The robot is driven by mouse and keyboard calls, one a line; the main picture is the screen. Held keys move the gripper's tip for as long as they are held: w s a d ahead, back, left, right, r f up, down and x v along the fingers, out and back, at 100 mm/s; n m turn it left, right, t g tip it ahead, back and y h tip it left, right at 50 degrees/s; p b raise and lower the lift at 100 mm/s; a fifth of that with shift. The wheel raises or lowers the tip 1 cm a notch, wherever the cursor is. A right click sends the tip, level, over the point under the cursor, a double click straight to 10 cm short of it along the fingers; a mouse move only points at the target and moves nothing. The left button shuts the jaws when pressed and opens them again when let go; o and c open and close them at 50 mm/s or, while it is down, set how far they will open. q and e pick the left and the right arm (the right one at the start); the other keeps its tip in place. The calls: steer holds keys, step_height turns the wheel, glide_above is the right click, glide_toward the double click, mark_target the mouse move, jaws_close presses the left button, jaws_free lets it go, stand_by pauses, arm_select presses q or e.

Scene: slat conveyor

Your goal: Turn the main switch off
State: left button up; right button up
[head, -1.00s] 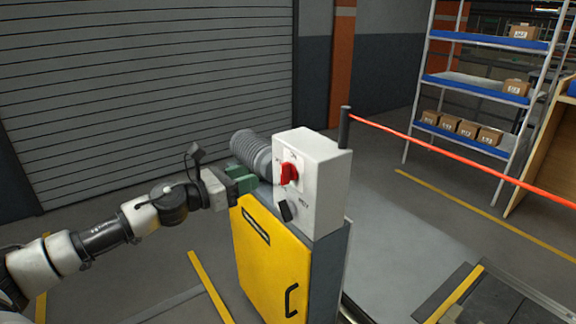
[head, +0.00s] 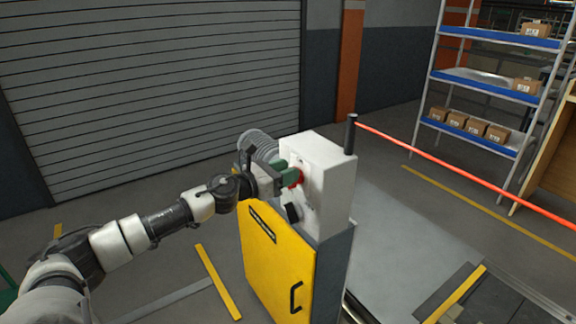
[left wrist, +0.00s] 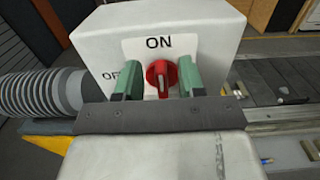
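The main switch is a red rotary knob (head: 299,178) on the front of a white box (head: 335,185). In the left wrist view the red knob (left wrist: 161,77) stands below the word ON, its grip bar close to upright. Letters of OFF show to its left, partly covered by a finger. My left gripper (head: 289,177) is at the box front. In the left wrist view its green fingers (left wrist: 160,82) are spread on either side of the knob, with a narrow gap visible on the left. I cannot tell whether the right finger touches. My right gripper is out of view.
A black knob (head: 292,212) sits lower on the box front. The box stands on a yellow-doored cabinet (head: 272,265). A grey ribbed hose (head: 258,146) is behind the box's left side. A red barrier bar (head: 450,160) runs right from a black post (head: 350,135).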

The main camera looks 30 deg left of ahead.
arm_select(q)
steer(key=shift+w+d, duration=0.15)
steer(key=shift+w, duration=0.25)
jaws_close()
